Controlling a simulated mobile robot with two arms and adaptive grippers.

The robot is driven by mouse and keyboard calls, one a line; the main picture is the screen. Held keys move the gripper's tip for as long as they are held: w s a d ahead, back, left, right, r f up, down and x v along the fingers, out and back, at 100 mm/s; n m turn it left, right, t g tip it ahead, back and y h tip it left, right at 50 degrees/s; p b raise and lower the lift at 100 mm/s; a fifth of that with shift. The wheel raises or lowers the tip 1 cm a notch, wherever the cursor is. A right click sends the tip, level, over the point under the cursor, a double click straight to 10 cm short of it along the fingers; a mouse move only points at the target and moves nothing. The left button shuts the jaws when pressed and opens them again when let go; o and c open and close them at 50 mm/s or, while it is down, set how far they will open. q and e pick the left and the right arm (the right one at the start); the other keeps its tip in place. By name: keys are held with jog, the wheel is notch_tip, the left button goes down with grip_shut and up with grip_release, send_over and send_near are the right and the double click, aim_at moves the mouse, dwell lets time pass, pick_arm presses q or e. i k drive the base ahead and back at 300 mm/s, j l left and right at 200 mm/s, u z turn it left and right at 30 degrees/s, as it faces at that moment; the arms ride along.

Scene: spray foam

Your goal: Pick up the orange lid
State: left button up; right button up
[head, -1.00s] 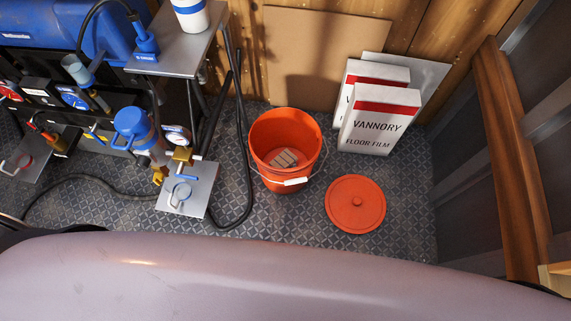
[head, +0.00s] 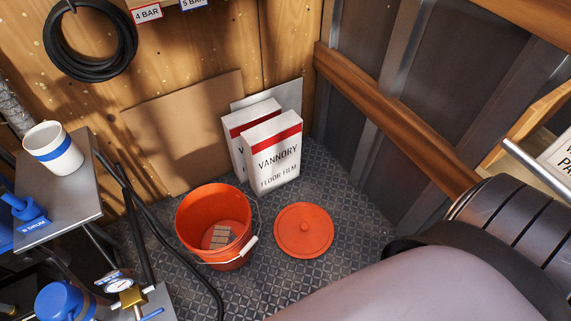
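The orange lid (head: 304,230) is a round disc with a small knob in its middle. It lies flat on the patterned metal floor, knob up. It is just right of the orange bucket (head: 216,225), apart from it. The bucket stands upright and open, with a grey-brown block inside and a wire handle with a white grip hanging at its front right. Neither of my grippers shows in the head view. Part of my own body fills the lower right.
A metal table (head: 85,190) with a white-and-blue cup (head: 52,149) and black hoses are at the left. A wooden rail (head: 395,120) runs along the right wall. Floor right of the lid is clear.

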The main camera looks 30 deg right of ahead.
aim_at(304, 228)
jog(key=j+z, duration=0.25)
jog(key=z, duration=0.15)
jog(key=j+z, duration=0.25)
jog(key=z, duration=0.2)
jog(key=j+z, duration=0.25)
jog(key=z, duration=0.45)
jog(key=k+l, duration=0.05)
